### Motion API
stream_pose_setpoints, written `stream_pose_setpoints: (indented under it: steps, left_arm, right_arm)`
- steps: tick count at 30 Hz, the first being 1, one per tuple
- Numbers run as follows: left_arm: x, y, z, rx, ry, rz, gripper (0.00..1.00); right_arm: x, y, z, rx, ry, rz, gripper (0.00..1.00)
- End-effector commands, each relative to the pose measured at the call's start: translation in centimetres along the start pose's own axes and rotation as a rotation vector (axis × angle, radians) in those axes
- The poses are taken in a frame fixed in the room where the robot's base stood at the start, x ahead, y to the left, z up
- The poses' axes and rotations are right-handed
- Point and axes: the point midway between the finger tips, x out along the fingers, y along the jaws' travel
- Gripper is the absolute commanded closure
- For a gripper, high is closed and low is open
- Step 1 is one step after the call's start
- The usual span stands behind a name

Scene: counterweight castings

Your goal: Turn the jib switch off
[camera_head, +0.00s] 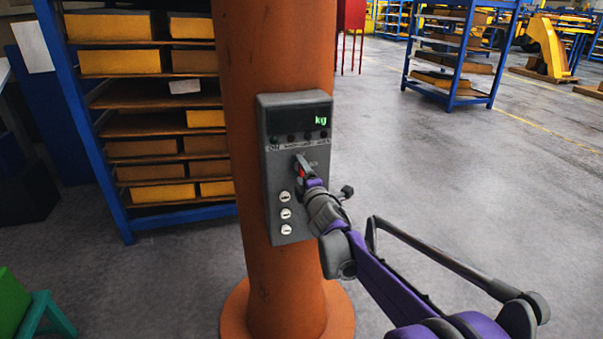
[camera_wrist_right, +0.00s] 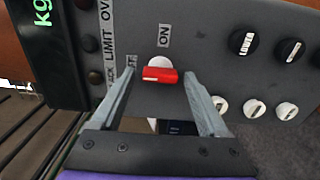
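The grey control box (camera_head: 291,225) is mounted on an orange column. My right gripper (camera_head: 308,171) is at the box face. In the wrist view its fingers (camera_wrist_right: 160,76) are spread either side of the lever, with visible gaps. My left gripper is out of view.
The box also carries a display reading kg (camera_head: 300,118), several small lamps, black knobs (camera_wrist_right: 244,42) and white knobs (camera_head: 286,214). A blue shelf rack (camera_head: 112,190) with yellow boxes stands behind the column on the left. The floor at right (camera_head: 450,170) is open.

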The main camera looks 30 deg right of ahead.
Motion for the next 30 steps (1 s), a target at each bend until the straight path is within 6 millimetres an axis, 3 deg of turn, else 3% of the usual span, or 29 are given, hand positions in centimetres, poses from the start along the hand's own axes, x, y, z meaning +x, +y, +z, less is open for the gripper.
stream_pose_setpoints:
  steps: [11, 14, 24, 30]
  left_arm:
    - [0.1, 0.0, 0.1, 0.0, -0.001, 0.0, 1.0]
    - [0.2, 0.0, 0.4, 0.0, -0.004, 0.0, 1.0]
    - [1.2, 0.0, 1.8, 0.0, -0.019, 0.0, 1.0]
    - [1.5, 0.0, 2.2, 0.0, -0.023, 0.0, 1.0]
  right_arm:
    - [-0.4, 0.0, 0.0, 0.002, 0.0, 0.0, 0.18]
    - [-1.6, -0.1, 0.0, 0.002, 0.0, -0.001, 0.18]
    - [-8.0, -0.2, 0.0, 0.0, 0.0, -0.001, 0.18]
    - [-10.3, -0.1, 0.0, 0.001, 0.0, -0.001, 0.18]
